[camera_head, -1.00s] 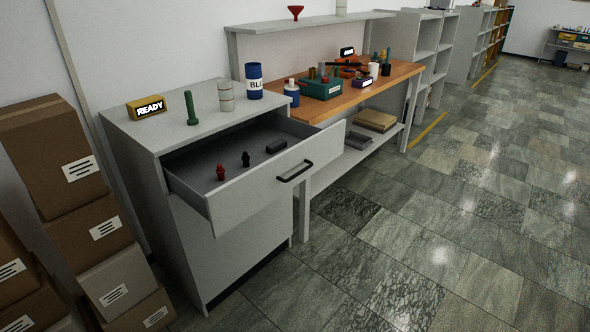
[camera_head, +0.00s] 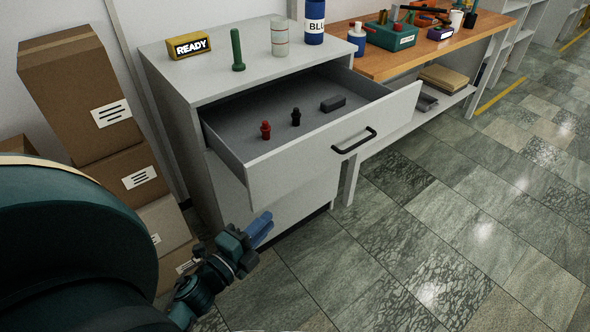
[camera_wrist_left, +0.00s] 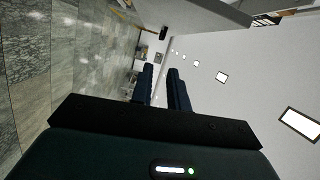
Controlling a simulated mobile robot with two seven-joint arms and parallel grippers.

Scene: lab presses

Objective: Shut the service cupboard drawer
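The service cupboard (camera_head: 185,85) is a grey cabinet with its top drawer (camera_head: 290,158) pulled well out. The drawer front has a dark bar handle (camera_head: 354,141). Inside lie a red fitting (camera_head: 265,130), a black fitting (camera_head: 296,117) and a dark block (camera_head: 333,103). My left gripper (camera_head: 262,228) has blue fingers and is in front of the cupboard, below the left part of the drawer front, apart from the handle. In the left wrist view its two fingers (camera_wrist_left: 160,88) stand a little apart with nothing between them. My right gripper is not in view.
A READY sign (camera_head: 189,45), a green bolt-like piece (camera_head: 237,50), a pale can (camera_head: 279,37) and a blue-labelled drum (camera_head: 314,22) stand on the cupboard top. Cardboard boxes (camera_head: 75,95) stack at left. A wooden-topped bench (camera_head: 385,65) adjoins at right. The tiled floor ahead is clear.

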